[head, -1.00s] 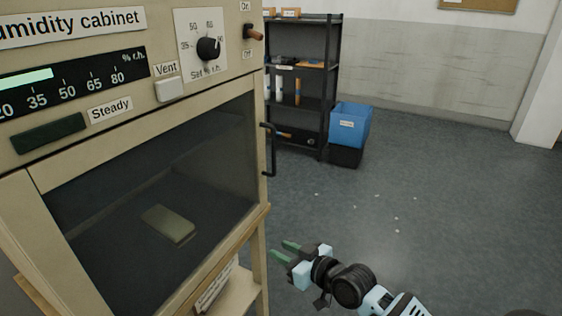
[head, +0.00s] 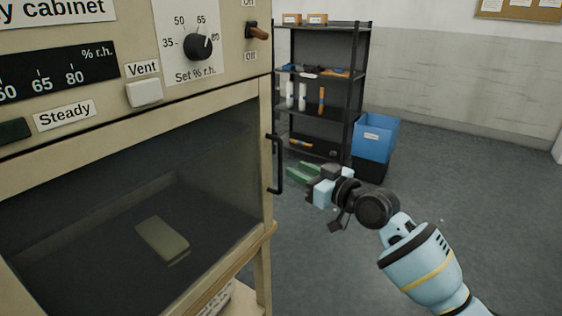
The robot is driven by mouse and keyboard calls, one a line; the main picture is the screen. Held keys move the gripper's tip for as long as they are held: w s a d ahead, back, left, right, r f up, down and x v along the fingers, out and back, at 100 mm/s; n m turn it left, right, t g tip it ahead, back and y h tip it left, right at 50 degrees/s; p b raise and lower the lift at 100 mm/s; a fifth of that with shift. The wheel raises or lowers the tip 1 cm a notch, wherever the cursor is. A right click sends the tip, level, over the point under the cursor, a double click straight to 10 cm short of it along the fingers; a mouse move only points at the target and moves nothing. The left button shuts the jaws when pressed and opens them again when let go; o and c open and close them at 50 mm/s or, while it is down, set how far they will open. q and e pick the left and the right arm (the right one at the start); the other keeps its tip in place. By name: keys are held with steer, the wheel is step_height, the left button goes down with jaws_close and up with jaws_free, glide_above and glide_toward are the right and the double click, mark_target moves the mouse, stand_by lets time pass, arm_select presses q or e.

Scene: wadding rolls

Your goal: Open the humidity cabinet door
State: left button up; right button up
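The humidity cabinet (head: 120,110) fills the left of the head view. Its dark glass door (head: 130,190) looks shut, and a small pale block (head: 162,238) shows behind the glass. A black bar handle (head: 278,165) stands upright at the door's right edge. My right gripper (head: 299,173) is to the right of the handle's lower part, with its green fingers pointing left toward it. The fingers look apart and empty, and I see no contact with the handle. My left gripper is not in view.
A black shelf rack (head: 318,90) with bottles and small boxes stands behind, with a blue bin (head: 374,138) on a dark one beside it. The cabinet's panel has a dial (head: 198,47) and a switch (head: 258,31). The floor on the right is clear.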

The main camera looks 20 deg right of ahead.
glide_above(280, 189)
steer(key=shift+w+d, duration=0.1)
steer(key=shift+w, duration=0.2)
jaws_close()
stand_by(0.3)
